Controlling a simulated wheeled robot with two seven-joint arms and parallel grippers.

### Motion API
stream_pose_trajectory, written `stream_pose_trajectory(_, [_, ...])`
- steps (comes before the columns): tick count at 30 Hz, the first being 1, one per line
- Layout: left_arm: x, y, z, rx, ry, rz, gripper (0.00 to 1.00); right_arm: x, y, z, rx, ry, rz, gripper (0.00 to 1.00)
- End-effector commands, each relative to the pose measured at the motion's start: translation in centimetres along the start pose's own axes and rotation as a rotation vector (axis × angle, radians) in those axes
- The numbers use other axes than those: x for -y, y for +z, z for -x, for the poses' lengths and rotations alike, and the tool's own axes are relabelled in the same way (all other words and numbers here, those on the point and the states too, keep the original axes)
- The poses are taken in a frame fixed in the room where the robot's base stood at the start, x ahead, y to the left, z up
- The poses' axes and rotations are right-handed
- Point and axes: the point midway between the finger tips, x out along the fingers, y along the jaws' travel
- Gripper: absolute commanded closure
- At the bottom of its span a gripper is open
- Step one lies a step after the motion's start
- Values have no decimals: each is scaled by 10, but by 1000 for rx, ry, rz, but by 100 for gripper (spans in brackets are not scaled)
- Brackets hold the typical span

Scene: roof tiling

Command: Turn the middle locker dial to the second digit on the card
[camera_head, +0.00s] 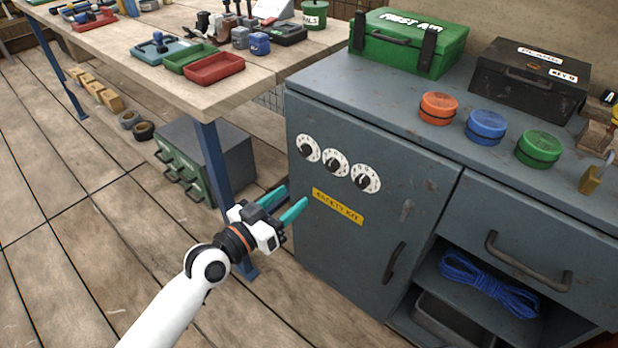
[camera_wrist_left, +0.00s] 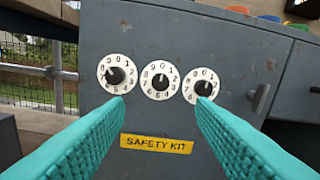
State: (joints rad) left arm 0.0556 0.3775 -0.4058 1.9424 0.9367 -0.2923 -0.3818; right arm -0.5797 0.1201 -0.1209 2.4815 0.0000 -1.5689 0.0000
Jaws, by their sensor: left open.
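The middle locker dial (camera_head: 336,163) is a white numbered disc with a black knob, between the left dial (camera_head: 308,149) and the right dial (camera_head: 366,178) on the grey locker door (camera_head: 350,240). In the left wrist view the middle dial (camera_wrist_left: 160,81) is upper centre, its knob pointing near the top; exact digits are too small to read surely. My left gripper (camera_head: 291,197) is open and empty, its teal fingers apart from the door. In the left wrist view its fingertips (camera_wrist_left: 160,104) frame the middle dial from below. I cannot make out a digit card. My right gripper is not in view.
A yellow "SAFETY KIT" label (camera_head: 338,206) is below the dials. The door handle (camera_head: 394,262) is lower right. A workbench (camera_head: 130,60) with trays stands left. A green first aid box (camera_head: 408,42), black case (camera_head: 530,78) and coloured round tins stand on the locker top.

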Motion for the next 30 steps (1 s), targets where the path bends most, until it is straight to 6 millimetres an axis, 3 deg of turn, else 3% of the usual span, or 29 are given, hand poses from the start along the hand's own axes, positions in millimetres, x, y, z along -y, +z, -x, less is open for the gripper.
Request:
stream_pose_trajectory(6, [1,2,-32,4,-1,4,50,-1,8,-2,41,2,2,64])
stream_pose_trajectory(18, [-1,0,-104,1,1,2,50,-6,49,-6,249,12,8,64])
stream_pose_trajectory(30, [0,0,-117,-2,1,1,50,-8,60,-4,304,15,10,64])
